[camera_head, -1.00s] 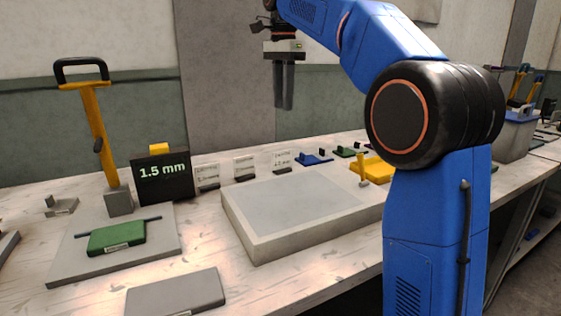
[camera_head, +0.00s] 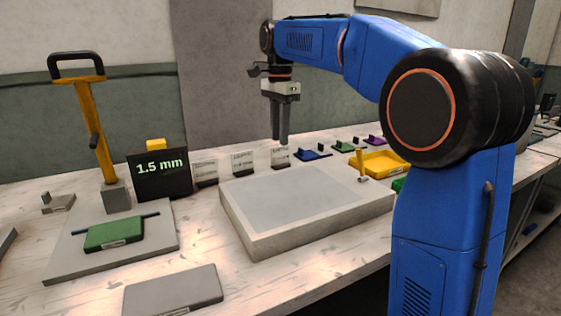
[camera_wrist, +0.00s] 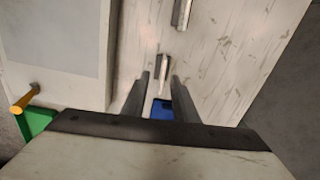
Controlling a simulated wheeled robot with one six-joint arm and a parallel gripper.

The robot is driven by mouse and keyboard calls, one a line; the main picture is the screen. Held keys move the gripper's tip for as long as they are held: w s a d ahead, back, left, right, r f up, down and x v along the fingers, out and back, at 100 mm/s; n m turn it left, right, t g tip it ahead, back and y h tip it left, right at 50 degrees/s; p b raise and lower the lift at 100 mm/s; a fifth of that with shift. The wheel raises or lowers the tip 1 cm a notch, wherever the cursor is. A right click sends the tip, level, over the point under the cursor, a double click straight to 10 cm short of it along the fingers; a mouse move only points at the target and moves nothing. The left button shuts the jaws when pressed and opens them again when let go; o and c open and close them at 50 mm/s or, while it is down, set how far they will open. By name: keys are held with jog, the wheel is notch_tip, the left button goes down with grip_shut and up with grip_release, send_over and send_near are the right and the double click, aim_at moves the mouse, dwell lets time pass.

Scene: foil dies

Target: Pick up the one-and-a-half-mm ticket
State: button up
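Three small white tickets stand upright in dark holders along the back of the bench: a left ticket (camera_head: 206,168), a middle ticket (camera_head: 243,161) and a right ticket (camera_head: 280,155). Their print is too small to read, so I cannot tell which one is one-and-a-half mm. My gripper (camera_head: 280,142) points down just above the right ticket. In the wrist view my gripper (camera_wrist: 161,76) has its fingers apart with nothing held. The right ticket (camera_wrist: 162,66) shows edge-on between the fingertips, and another ticket (camera_wrist: 183,14) lies beyond.
A dark sign (camera_head: 162,174) reads "1.5 mm". A pale raised slab (camera_head: 250,243) fills the bench in front of the tickets. A blue die (camera_head: 312,155) sits right of the right ticket, near a yellow tray (camera_head: 385,161). A green die (camera_head: 113,233) lies at left.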

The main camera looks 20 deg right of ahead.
aim_at(280, 149)
jog(key=shift+w+d+f, duration=0.1)
jog(key=shift+w+f, duration=0.1)
jog(key=shift+f, duration=1.2)
jog(key=shift+w+d+f, duration=0.1)
jog(key=shift+w+f, duration=0.05)
jog(key=shift+f, duration=1.2)
jog(key=shift+c, duration=0.4)
grip_shut()
